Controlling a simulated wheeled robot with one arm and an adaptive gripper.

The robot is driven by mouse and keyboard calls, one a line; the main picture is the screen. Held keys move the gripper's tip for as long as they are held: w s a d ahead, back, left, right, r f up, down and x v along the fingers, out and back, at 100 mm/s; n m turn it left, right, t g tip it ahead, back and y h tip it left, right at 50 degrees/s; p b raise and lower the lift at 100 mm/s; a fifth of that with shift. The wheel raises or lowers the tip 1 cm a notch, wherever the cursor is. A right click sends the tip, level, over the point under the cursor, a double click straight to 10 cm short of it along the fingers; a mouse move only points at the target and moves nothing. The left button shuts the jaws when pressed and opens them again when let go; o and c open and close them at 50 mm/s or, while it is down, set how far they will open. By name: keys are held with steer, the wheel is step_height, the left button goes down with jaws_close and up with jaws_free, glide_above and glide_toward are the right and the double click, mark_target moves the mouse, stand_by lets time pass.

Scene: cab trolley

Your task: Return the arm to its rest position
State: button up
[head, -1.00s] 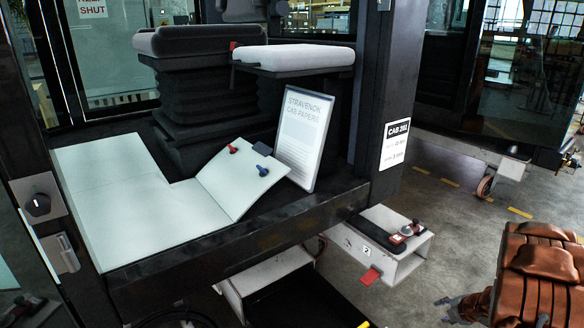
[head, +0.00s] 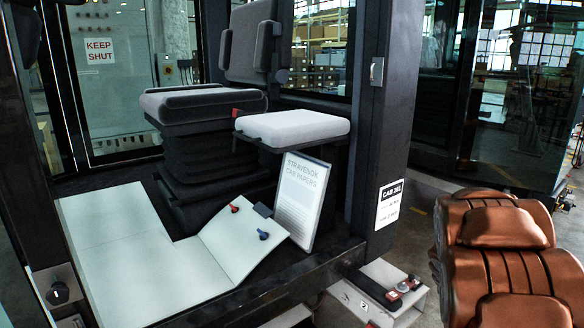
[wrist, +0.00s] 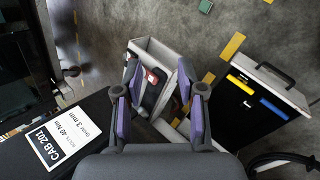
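My gripper (wrist: 156,85) is open in the wrist view, its two dark fingers with purple pads spread apart. Nothing is seen held between them. Below and beyond the fingers is a white step box (wrist: 153,50) with a dark top and a red item. My arm (head: 505,255), in brown padded covering, stands at the right of the head view, right of the cab post. The gripper itself is not seen in the head view.
The dark cab post (head: 393,110) with its CAB 201 label (head: 389,204) stands left of my arm. The white box (head: 385,295) juts out low near it. A black case (wrist: 262,105) with yellow and blue items lies right in the wrist view.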

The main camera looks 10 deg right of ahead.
steer(key=s+a+r+m+g+y+p, duration=0.2)
steer(key=s+a+r+p, duration=0.3)
steer(key=a, duration=0.7)
steer(key=s+a+r+m+g+y+p, duration=0.1)
steer(key=s+a+r+m+p, duration=0.3)
steer(key=s+a+r, duration=0.6)
steer(key=s+a+r+m+g+y+p, duration=0.2)
steer(key=s+a+r+p, duration=0.4)
steer(key=s+a, duration=0.6)
steer(key=shift+a+r+m+g+y, duration=0.3)
steer(key=shift+a+r+m+y, duration=0.2)
steer(key=shift+a+r+y, duration=0.55)
steer(key=shift+s+a+f+h, duration=0.1)
steer(key=shift+a+f+h, duration=0.1)
steer(key=shift+a+h, duration=0.15)
